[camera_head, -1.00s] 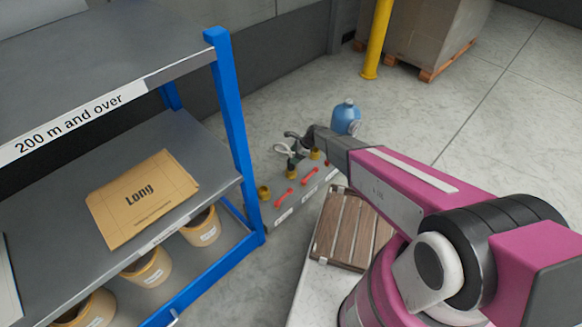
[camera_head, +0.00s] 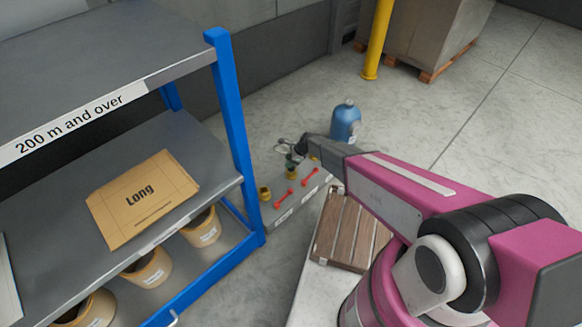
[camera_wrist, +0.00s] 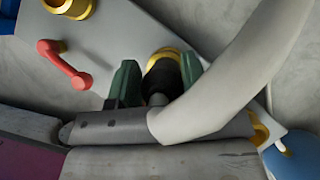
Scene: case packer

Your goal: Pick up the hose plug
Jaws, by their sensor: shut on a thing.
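The hose plug (camera_wrist: 162,78) shows in the wrist view as a short black cylinder between two green fingertips. My gripper (camera_wrist: 158,82) is shut on it. A brass fitting (camera_wrist: 168,53) shows right behind the plug; I cannot tell whether the plug sits in it or just clear of it. A thick pale grey hose (camera_wrist: 235,70) curves from beside the plug to the upper right, hiding part of the fingers. In the head view my gripper (camera_head: 292,160) is over the middle brass fitting (camera_head: 291,173), and the plug is too small to make out.
The grey panel (camera_head: 275,215) carries other brass fittings (camera_head: 264,193) and red levers (camera_head: 310,177). A blue shelf post (camera_head: 235,130) stands close on the left. A blue bottle (camera_head: 345,122) is behind my wrist. A slatted wooden piece (camera_head: 345,230) lies in front.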

